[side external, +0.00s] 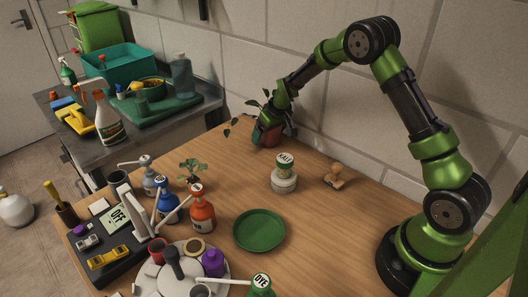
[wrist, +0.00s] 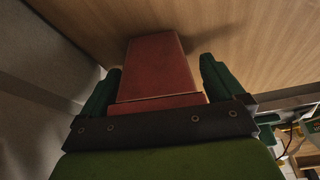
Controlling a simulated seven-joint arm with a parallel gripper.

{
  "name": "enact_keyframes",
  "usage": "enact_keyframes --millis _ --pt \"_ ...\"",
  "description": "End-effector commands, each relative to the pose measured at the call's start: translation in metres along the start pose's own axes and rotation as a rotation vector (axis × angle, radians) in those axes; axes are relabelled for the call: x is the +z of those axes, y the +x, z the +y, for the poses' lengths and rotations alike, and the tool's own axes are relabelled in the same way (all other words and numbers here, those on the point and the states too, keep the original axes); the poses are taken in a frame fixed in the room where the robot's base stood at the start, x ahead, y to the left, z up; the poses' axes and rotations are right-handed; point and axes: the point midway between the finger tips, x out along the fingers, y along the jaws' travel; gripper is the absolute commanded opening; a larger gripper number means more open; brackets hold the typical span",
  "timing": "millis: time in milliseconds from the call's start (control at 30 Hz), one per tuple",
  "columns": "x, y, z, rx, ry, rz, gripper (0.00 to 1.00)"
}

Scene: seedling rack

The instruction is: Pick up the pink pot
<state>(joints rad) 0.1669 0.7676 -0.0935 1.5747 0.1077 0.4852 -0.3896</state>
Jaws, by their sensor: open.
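The pink pot (side external: 271,139), a dull reddish pink, stands at the far edge of the wooden table near the wall, with a leafy plant around it in the side view. In the wrist view the pot (wrist: 155,72) shows as a tapered block between the two dark green fingers. My gripper (side external: 262,133) is down at the pot. In the wrist view my gripper (wrist: 160,68) is open, one finger on each side of the pot, with a visible gap at the right finger. Whether the left finger touches is not clear.
A jar marked KALE (side external: 284,178), a wooden stamp (side external: 335,177) and a green plate (side external: 259,230) stand nearer on the table. A small seedling (side external: 193,169) and spray bottles (side external: 202,210) are at left. The tiled wall is close behind the pot.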

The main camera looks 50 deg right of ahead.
Motion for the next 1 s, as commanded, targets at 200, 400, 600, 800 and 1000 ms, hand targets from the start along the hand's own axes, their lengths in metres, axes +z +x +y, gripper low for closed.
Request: enact_keyframes --millis 200,400,600,800,1000 --pt "-0.0001 0.0065 0.0002 0.0 0.0 0.001 0.95" --pt "-0.0001 0.0061 0.0001 0.0 0.0 0.001 0.78" --pt "-0.0001 0.0059 0.0001 0.0 0.0 0.001 0.48" --pt "-0.0006 0.0055 0.0001 0.0 0.0 0.002 0.34" --pt "-0.0044 -0.0017 0.0001 0.001 -0.001 0.005 0.34"
